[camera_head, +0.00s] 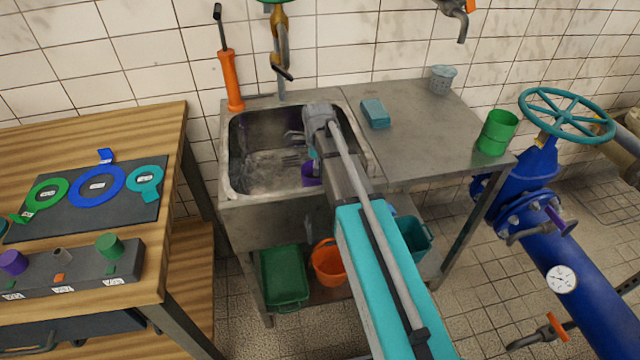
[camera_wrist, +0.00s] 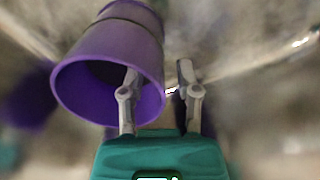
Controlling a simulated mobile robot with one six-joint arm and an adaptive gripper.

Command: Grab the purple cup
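The purple cup (camera_wrist: 110,60) shows large in the wrist view, its open mouth facing my camera. In the head view only part of the purple cup (camera_head: 311,173) shows inside the sink; my arm hides the rest. My gripper (camera_wrist: 158,72) is open, its two fingers apart. The left finger overlaps the cup's mouth and seems to reach inside the rim. The right finger is outside the cup wall, with the wall between them. I cannot tell whether either finger touches the cup.
The metal sink (camera_head: 232,182) surrounds the cup. A blue sponge (camera_head: 375,113), a grey cup (camera_head: 442,79) and a green cup (camera_head: 497,132) stand on the counter at right. An orange-handled tool (camera_head: 232,80) stands at the sink's back left. A blurred purple patch (camera_wrist: 32,98) shows at left.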

